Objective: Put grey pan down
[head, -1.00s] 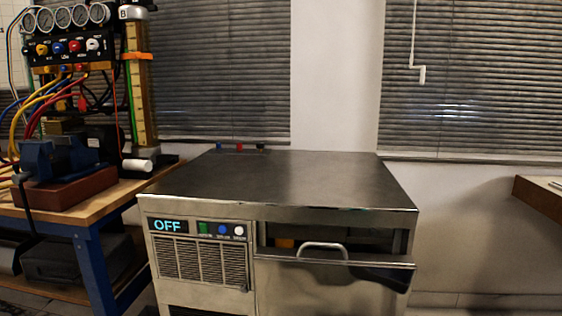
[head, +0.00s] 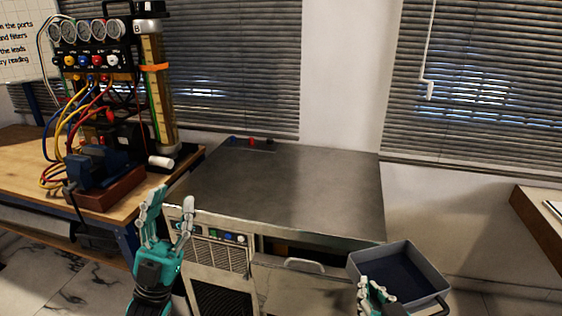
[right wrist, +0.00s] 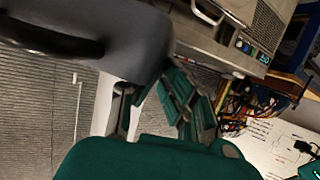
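The grey pan (head: 440,279) is an open, empty-looking rectangular tub with a dark handle, at the lower right of the head view, off the front right corner of the steel cabinet. My right gripper (head: 375,292) is at its near left side. In the right wrist view the pan's grey wall (right wrist: 125,40) reaches between the fingers of my right gripper (right wrist: 150,95), which look closed on it. The pan's underside and what is below it are hidden. My left gripper (head: 170,212) is open and empty, fingers up, before the cabinet's front left.
The steel cabinet top (head: 290,185) is mostly bare, with small coloured pieces (head: 251,141) at its back edge. A drawer front with a handle (head: 305,264) is below. A gauge rig (head: 105,70) with hoses stands on the wooden bench at left. Another table (head: 535,215) is at right.

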